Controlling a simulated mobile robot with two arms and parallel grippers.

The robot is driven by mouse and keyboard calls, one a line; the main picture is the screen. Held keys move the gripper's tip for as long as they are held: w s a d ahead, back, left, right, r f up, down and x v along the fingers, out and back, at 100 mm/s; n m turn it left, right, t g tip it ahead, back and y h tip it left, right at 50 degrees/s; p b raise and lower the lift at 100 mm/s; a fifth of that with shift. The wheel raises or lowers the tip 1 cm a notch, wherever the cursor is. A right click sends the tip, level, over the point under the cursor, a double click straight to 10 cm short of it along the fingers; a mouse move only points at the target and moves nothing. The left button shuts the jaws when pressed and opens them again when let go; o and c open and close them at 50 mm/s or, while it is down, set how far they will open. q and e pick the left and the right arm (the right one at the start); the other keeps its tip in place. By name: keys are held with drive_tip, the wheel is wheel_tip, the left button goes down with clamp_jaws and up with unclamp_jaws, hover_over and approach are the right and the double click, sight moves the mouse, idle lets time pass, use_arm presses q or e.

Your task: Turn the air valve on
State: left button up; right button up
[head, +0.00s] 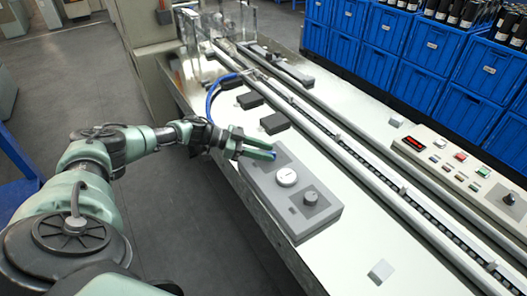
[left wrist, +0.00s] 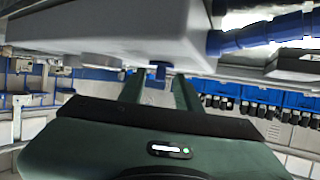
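A grey control box (head: 290,195) sits on the near edge of the machine bed. It has a white round dial (head: 287,177) and a dark knob (head: 311,198) on top. A small blue valve handle (head: 273,154) shows at the fingertips of my left gripper (head: 262,149), at the box's far end. In the left wrist view, which looks upside down, the blue handle (left wrist: 160,72) lies between the tips of my two green fingers (left wrist: 160,85), which stand apart with small gaps beside it. I cannot tell whether either finger touches it. My right gripper is out of view.
A blue hose (head: 212,97) curves beside my left wrist; a blue hose fitting (left wrist: 262,34) shows in the wrist view. Dark blocks (head: 274,123) lie beyond the box. A long rail (head: 345,150) and a button panel (head: 460,165) are to the right. Blue crates (head: 430,45) stand behind.

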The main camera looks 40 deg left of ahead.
use_arm(q)
drive_tip(key=shift+s+a, duration=0.1)
drive_tip(key=shift+s+a, duration=0.2)
drive_tip(key=shift+a, duration=0.15)
drive_tip(key=b+v, duration=0.1)
drive_tip(key=v, duration=0.6)
drive_tip(key=shift+d+r, duration=0.1)
drive_tip(key=shift+r, duration=0.05)
drive_tip(key=shift+w, duration=0.1)
